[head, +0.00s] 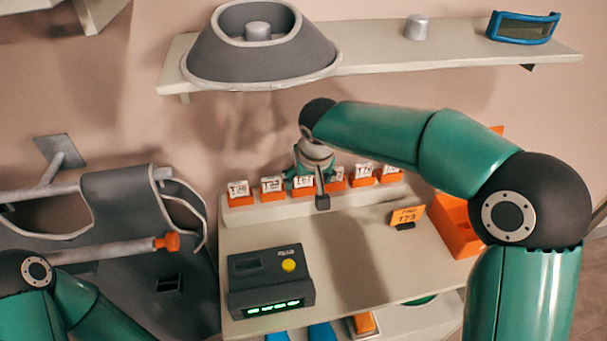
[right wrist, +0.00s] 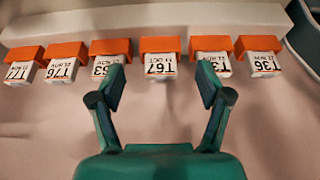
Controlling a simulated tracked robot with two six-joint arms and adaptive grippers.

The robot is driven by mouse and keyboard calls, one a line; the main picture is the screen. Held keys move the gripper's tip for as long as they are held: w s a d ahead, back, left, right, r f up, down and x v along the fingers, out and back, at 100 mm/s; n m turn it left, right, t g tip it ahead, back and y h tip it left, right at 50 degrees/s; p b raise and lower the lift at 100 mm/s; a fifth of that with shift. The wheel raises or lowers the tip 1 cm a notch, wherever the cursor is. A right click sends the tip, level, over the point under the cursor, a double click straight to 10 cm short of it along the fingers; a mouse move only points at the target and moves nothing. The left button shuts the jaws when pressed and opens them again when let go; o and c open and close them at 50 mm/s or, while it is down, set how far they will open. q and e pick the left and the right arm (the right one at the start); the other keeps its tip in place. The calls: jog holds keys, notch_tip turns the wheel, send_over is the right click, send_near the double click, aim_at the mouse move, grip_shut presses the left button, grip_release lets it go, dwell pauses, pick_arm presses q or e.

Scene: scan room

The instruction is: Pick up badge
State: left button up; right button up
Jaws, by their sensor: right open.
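Several white badges stand in orange holders along a pale ledge. In the right wrist view their print is upside down: T77 (right wrist: 20,72), T76 (right wrist: 61,69), one ending in 63 (right wrist: 106,66), T67 (right wrist: 160,64) and T36 (right wrist: 263,63). The badge (right wrist: 217,62) between T67 and T36 is partly covered by a fingertip, so its number is not fully readable. My right gripper (right wrist: 160,82) is open and empty, its fingers on either side of T67's line, short of it. In the head view this gripper (head: 310,182) hides the middle badges. My left gripper is out of view.
An orange sign (head: 408,216) reads FIND T73. A dark device (head: 270,283) with a yellow button and green display sits at the table's front left. An orange bin (head: 455,228) stands at right. A shelf (head: 380,62) hangs above.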

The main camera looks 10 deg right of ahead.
aim_at(306, 181)
jog(key=shift+w+f+p, duration=0.7)
jog(key=shift+w+f, duration=0.5)
jog(key=shift+w, duration=0.25)
jog(key=shift+w+f+p, duration=0.65)
jog(key=shift+w+f, duration=0.5)
jog(key=shift+w, duration=0.25)
jog(key=c, duration=1.1)
